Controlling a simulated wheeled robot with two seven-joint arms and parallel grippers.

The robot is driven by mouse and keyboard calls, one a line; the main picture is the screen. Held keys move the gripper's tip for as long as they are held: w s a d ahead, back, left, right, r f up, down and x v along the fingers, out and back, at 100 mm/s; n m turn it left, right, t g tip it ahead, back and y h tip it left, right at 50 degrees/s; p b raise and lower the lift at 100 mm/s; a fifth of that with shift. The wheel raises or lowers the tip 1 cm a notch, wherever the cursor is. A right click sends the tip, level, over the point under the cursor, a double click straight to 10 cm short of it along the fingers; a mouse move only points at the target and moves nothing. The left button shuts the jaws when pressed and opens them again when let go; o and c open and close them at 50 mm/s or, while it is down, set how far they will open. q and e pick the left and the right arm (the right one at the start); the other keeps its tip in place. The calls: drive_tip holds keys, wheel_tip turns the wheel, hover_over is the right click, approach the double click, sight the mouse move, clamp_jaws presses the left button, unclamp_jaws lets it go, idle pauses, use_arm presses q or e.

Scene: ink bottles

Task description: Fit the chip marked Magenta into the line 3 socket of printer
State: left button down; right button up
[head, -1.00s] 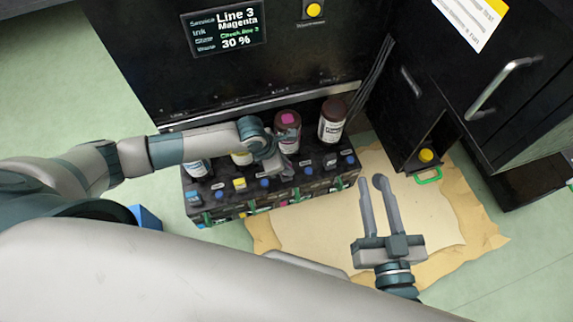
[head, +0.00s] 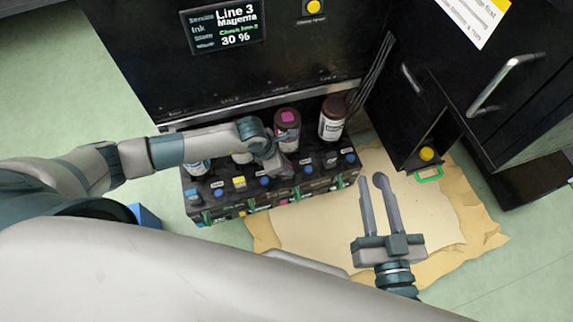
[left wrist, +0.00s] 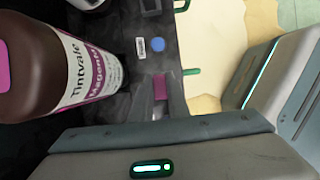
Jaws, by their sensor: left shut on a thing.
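My left gripper (head: 283,172) is at the black printer's ink row (head: 312,183), just in front of the brown bottle with a magenta label (head: 287,131). In the left wrist view my left gripper (left wrist: 165,98) is shut on a small magenta piece, the chip (left wrist: 161,88), over the row's dark top. The fingers hide the spot beneath, so I cannot tell whether the chip touches a socket. The bottle marked Tintvale Magenta (left wrist: 50,75) stands close on the left there. My right gripper (head: 373,182) is open and empty above the beige mat (head: 330,228).
The printer screen (head: 222,26) reads Line 3 Magenta, 30 %. Other bottles, such as the white-labelled one (head: 333,120), stand along the row, with blue knobs in front. The mat's middle is clear.

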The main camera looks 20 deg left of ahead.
use_arm(q)
drive_tip(key=shift+f, duration=0.15)
idle(0.3)
drive_tip(key=c, duration=1.6)
unclamp_jaws()
drive_tip(key=shift+r+p, duration=3)
drive_tip(key=shift+r, duration=0.55)
